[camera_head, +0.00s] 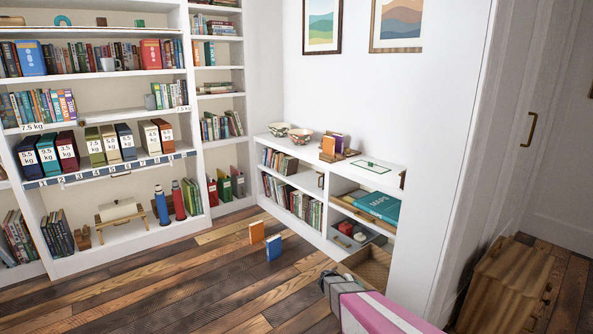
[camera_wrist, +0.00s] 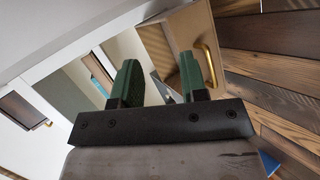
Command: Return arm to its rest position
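My arm (camera_head: 375,308), pink and grey, reaches in from the bottom right of the head view, low in front of the white shelf unit. My gripper (camera_wrist: 158,62) shows in the wrist view with its two green fingers apart. Nothing is held between the fingers. In the head view the arm's far end is small and dark, and the fingers cannot be made out clearly.
A drawer (camera_head: 370,267) stands open beside my arm under the low white shelf (camera_head: 334,170). An orange book (camera_head: 256,232) and a blue book (camera_head: 273,247) stand on the plank floor. A wooden cabinet (camera_head: 508,285) is at the right. Floor at the lower left is clear.

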